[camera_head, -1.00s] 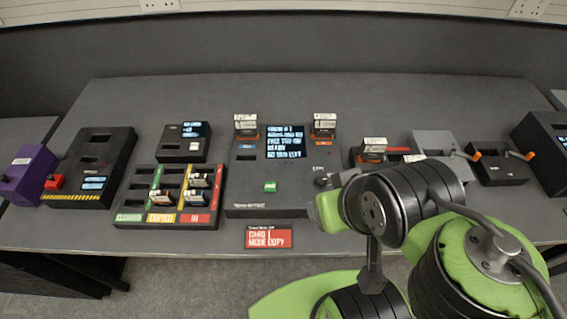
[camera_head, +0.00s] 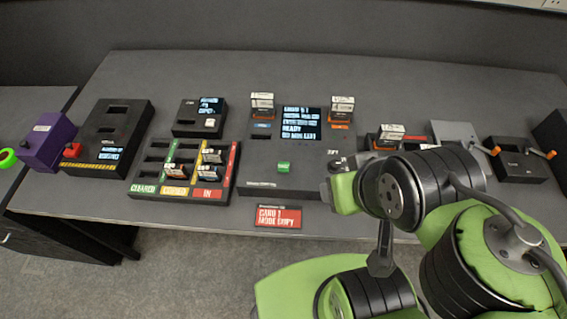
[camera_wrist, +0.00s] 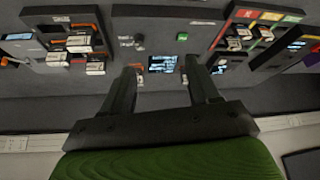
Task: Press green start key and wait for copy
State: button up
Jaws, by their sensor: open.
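The green start key (camera_head: 283,167) sits on the front part of the black copy console (camera_head: 262,185); it also shows in the wrist view (camera_wrist: 182,36). The console's screen (camera_head: 301,124) is lit with text; a line seems to read READY. One card stands in the left slot (camera_head: 262,104) and one in the right slot (camera_head: 341,108). My gripper (camera_wrist: 162,82) is open and empty in the wrist view, its fingers apart and clear of the key. In the head view my arm hides most of the gripper, to the right of the key.
A red sign (camera_head: 278,217) reading CARD 1 MODE COPY lies in front of the console. A card rack (camera_head: 146,174) with coloured lanes stands left. Black devices and a purple box (camera_head: 47,140) stand further left. Devices with orange levers (camera_head: 549,155) stand right.

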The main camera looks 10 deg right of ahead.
grip_shut()
dwell(0.4)
dwell(1.4)
